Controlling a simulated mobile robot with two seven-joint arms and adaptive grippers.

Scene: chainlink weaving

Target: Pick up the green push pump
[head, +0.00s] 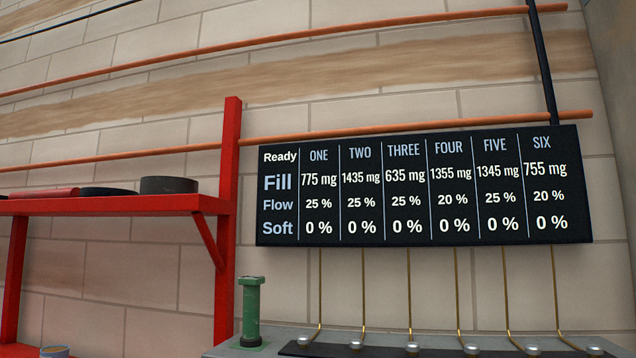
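The green push pump (250,312) stands upright at the lower middle-left of the head view. It is a green cylinder with a wider cap on top. Its base rests on the left end of a grey surface (228,350), with a green patch around its foot. Neither of my grippers shows in the head view.
A red shelf frame (228,150) rises just left of the pump, its shelf holding dark round items (168,185). A black display panel (425,187) hangs on the wall. Several thin brass rods (409,290) run down to a dark strip (340,350) right of the pump.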

